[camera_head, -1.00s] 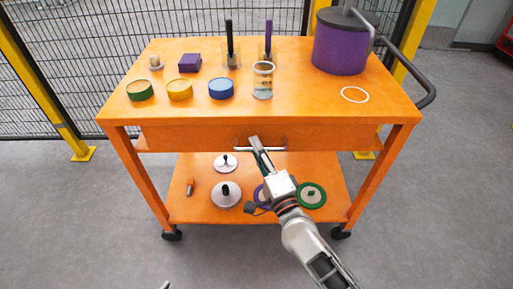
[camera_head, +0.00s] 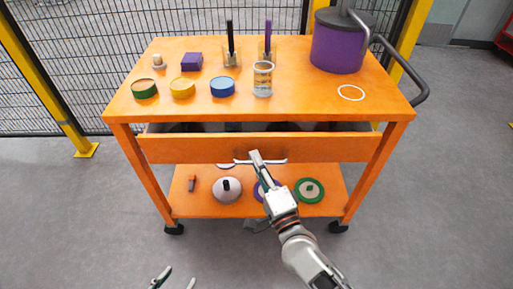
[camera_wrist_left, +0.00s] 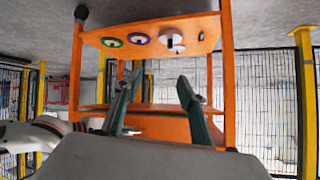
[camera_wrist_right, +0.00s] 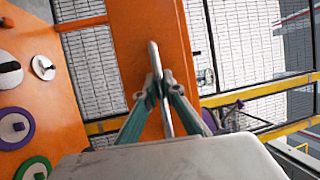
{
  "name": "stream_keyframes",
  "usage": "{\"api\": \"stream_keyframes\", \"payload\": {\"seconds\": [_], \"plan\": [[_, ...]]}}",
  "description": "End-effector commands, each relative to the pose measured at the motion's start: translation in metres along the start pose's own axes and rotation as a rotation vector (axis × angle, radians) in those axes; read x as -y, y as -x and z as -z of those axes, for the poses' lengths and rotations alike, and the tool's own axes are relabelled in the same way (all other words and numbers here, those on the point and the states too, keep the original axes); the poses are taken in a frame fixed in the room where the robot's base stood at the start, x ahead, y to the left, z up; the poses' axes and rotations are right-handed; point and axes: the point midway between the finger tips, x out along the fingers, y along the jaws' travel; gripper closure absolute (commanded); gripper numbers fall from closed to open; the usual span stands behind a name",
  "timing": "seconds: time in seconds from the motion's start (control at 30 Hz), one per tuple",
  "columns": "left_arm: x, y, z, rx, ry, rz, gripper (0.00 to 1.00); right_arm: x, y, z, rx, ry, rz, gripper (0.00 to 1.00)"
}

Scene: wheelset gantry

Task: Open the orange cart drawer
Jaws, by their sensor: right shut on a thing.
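The orange cart (camera_head: 300,108) stands ahead in the head view. Its drawer (camera_head: 200,149) is partly pulled out under the top, with a dark gap showing above its front. My right gripper (camera_head: 256,158) is shut on the drawer's pale bar handle (camera_head: 276,161); the handle (camera_wrist_right: 154,60) also runs between the fingertips in the right wrist view. My left gripper (camera_head: 175,278) is low at the bottom edge of the head view, open and empty, away from the cart. Its spread fingers (camera_wrist_left: 158,90) show in the left wrist view with the cart beyond them.
On the cart top are a purple pot (camera_head: 338,45), a glass jar (camera_head: 262,80), a blue round tin (camera_head: 222,87) and several small items. The lower shelf (camera_head: 205,206) holds discs, including a green one (camera_head: 309,190). Grey floor in front is clear.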

Motion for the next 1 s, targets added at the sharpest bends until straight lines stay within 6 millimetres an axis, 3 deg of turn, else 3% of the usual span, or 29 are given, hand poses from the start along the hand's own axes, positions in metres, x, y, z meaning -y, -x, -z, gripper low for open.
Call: {"api": "stream_keyframes", "payload": {"seconds": [0.07, 0.6, 0.8, 1.0], "plan": [[0.004, 0.002, 0.006, -0.006, -0.003, 0.007, 0.60, 0.009, 0.020, -0.008, 0.003, 0.003, 0.002, 1.00], [0.009, 0.010, -0.007, 0.033, 0.013, 0.029, 0.60, 0.032, 0.154, -0.064, 0.003, 0.000, -0.002, 1.00], [0.007, 0.013, -0.015, 0.050, 0.013, 0.025, 0.60, 0.039, 0.189, -0.078, 0.002, 0.001, -0.002, 1.00], [0.006, 0.014, -0.017, 0.055, 0.013, 0.024, 0.60, 0.043, 0.211, -0.087, 0.002, 0.001, -0.003, 1.00]]}}
